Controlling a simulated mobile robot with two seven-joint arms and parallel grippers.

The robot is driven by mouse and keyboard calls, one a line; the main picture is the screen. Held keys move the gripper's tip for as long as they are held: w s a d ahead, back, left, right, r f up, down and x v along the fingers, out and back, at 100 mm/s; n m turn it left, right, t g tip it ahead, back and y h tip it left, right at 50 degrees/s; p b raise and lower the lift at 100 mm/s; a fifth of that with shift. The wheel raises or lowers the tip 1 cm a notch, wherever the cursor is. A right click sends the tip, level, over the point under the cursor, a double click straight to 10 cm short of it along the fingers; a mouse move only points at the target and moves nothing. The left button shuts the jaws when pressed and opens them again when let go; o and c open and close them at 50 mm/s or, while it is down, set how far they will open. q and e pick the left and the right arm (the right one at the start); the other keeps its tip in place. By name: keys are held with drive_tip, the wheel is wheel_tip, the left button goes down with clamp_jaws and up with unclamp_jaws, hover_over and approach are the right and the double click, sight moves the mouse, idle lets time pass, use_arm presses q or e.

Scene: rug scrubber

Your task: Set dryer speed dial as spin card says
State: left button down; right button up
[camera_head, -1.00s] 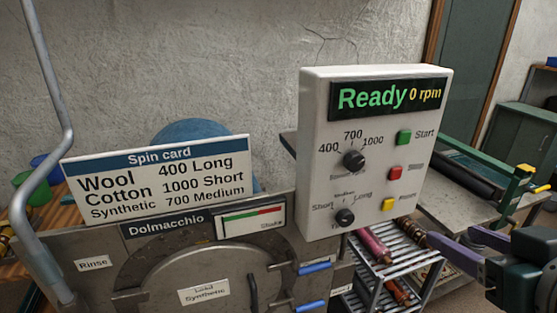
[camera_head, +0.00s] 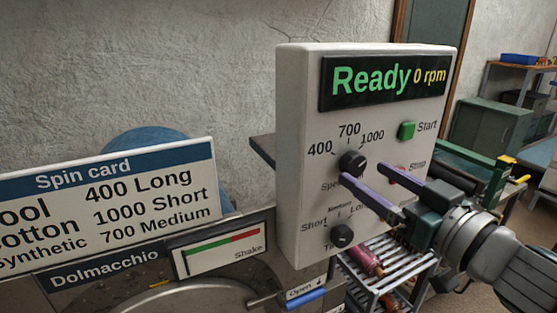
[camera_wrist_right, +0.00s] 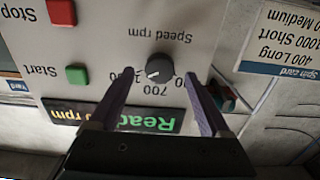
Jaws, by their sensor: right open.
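The speed dial (camera_head: 352,163) is a black knob on the white control box (camera_head: 300,190), under the marks 400, 700 and 1000. It also shows in the right wrist view (camera_wrist_right: 159,68), upside down. I cannot read its pointer surely. The spin card (camera_head: 110,205) stands at left, partly cut off; it reads 400 Long, 1000 Short and Synthetic 700 Medium. My right gripper (camera_head: 363,172) is open and empty, its purple fingers toward the dial. In the wrist view the fingers (camera_wrist_right: 159,74) lie on either side of it; contact is not clear. My left gripper is out of view.
The display (camera_head: 385,82) reads Ready, 0 rpm. The green Start button (camera_head: 407,130) and red Stop button (camera_wrist_right: 76,74) are near the dial. A second, time dial (camera_head: 341,236) sits below. A rack with rolls (camera_head: 365,262) stands beneath the box.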

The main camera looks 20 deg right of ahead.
drive_tip(key=shift+w+a, duration=0.1)
drive_tip(key=shift+w, duration=1.05)
clamp_jaws()
